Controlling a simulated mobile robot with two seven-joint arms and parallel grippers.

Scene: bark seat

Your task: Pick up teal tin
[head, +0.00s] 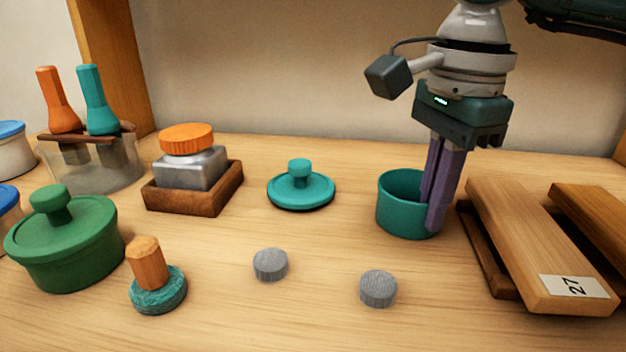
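The teal tin (393,214) is an open round cup standing upright on the wooden surface, right of centre. My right gripper (432,212) comes down from above with two purple fingers at the tin's right side. One finger reaches inside the rim and the other lies outside against the wall. The fingers are close together with the tin's wall between them, so the gripper looks shut on it. The fingers hide part of the tin's right side. A teal lid (301,188) with a knob lies apart, to the left of the tin. My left gripper is not in view.
Wooden blocks, one labelled 27 (540,245), stand close right of the tin. Two grey discs (378,289) (270,265) lie in front. At left are a green lidded pot (65,245), a wooden-handled stamp (157,285), an orange-capped jar (190,165) and a clear holder (95,170).

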